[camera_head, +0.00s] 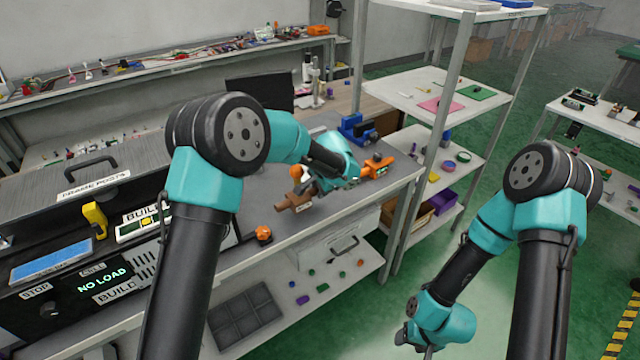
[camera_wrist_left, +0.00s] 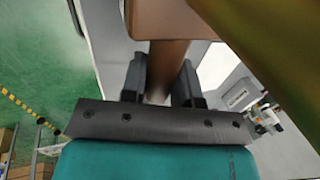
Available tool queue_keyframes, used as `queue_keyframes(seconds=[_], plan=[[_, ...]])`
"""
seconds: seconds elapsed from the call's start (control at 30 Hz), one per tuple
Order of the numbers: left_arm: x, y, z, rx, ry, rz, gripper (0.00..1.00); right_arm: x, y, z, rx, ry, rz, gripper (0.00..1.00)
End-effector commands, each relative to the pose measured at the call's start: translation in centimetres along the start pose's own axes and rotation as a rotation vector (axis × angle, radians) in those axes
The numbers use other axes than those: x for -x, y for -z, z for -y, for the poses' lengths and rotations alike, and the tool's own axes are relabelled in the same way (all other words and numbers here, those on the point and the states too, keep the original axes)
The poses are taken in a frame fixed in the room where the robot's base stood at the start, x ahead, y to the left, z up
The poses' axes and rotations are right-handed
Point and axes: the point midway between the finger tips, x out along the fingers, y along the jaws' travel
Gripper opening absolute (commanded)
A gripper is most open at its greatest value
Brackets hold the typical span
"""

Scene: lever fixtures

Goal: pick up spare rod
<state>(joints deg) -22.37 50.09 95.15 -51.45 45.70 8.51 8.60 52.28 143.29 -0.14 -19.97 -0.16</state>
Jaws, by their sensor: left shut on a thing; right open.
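My left gripper (camera_head: 314,188) reaches over the grey bench. In the left wrist view its two dark fingers (camera_wrist_left: 160,82) are shut on a brown rod-like piece (camera_wrist_left: 166,62). That piece runs up to a wider brown block (camera_wrist_left: 172,20). In the head view a brown piece (camera_head: 292,202) shows beside the left fingertips, low over the bench or on it; I cannot tell which. I cannot tell for sure whether this piece is the spare rod. My right gripper (camera_head: 418,342) is open, low at the bottom right, away from the bench and partly cut off.
An orange-and-blue fixture (camera_head: 378,166) stands right of the left gripper, with a blue vise-like piece (camera_head: 357,128) behind. An orange knob (camera_head: 264,233) is near the front edge. A control box reading "NO LOAD" (camera_head: 104,280) stands at left. A shelf rack (camera_head: 440,95) stands at right.

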Motion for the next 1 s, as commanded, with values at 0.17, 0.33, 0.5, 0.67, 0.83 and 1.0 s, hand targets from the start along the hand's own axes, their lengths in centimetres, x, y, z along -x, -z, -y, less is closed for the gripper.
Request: queue_keyframes(seconds=[0.17, 0.33, 0.5, 0.67, 0.83, 1.0], plan=[[1.5, -2.3, -3.0, -0.005, 0.000, 0.000, 0.00, 0.0, 0.0, 0.0, 0.000, 0.000, 0.000, 0.58], [2.7, -4.4, -5.8, -0.003, 0.000, 0.000, 0.00, 0.0, 0.0, 0.0, 0.000, 0.000, 0.000, 0.58], [3.6, -5.8, -7.8, -0.002, 0.000, -0.001, 0.00, 0.0, 0.0, 0.0, 0.000, 0.000, 0.000, 0.58], [4.0, -6.5, -8.7, -0.001, 0.001, -0.001, 0.00, 0.0, 0.0, 0.0, 0.000, 0.000, 0.000, 0.58], [4.0, -6.6, -8.8, 0.000, 0.001, -0.001, 0.00, 0.0, 0.0, 0.0, 0.000, 0.000, 0.000, 0.58], [4.0, -6.6, -8.8, 0.000, 0.000, -0.001, 0.00, 0.0, 0.0, 0.0, 0.000, 0.000, 0.000, 0.58]])
